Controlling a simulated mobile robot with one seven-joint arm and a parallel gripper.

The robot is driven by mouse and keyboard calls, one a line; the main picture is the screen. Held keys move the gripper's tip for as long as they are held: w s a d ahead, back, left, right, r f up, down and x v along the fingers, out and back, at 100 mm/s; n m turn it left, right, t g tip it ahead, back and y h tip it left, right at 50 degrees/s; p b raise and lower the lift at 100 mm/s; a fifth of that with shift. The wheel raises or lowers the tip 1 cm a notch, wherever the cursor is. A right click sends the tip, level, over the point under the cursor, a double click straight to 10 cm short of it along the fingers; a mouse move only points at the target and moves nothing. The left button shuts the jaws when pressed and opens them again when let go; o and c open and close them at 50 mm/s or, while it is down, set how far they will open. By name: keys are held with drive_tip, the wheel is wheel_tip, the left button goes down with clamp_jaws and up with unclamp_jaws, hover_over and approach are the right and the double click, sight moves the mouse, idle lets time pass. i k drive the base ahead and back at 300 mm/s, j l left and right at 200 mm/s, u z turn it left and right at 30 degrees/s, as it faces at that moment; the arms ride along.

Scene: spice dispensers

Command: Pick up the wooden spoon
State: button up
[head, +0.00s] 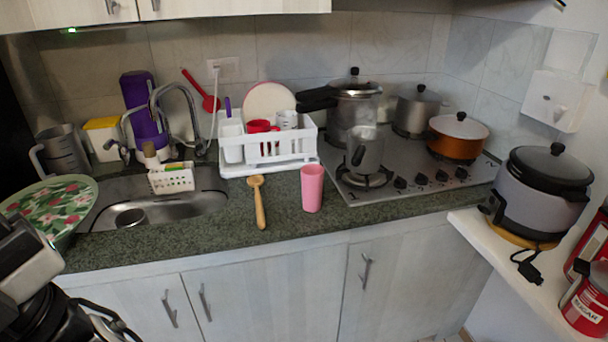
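The wooden spoon (258,203) lies on the dark green speckled countertop (170,246), between the sink and the pink cup. Its rounded head points toward the dish rack and its handle toward the counter's front edge. Nothing touches or covers it. Part of my arm (32,262) and black parts at its end (50,318) show at the lower left, well apart from the spoon. The fingertips cannot be made out, so I cannot see whether my gripper is open or shut.
A pink cup (312,188) stands just right of the spoon. A white dish rack (285,148) is behind it. The sink (208,203) and a patterned plate (48,200) are left. The stove (450,180) with several pots is right. Bare counter lies around the spoon.

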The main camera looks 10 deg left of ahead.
sight(256, 181)
drive_tip(key=i+l+u, duration=0.5)
drive_tip(key=l, duration=0.2)
drive_tip(key=i+l+u, duration=0.25)
drive_tip(key=l, duration=0.15)
drive_tip(key=i+l, duration=0.3)
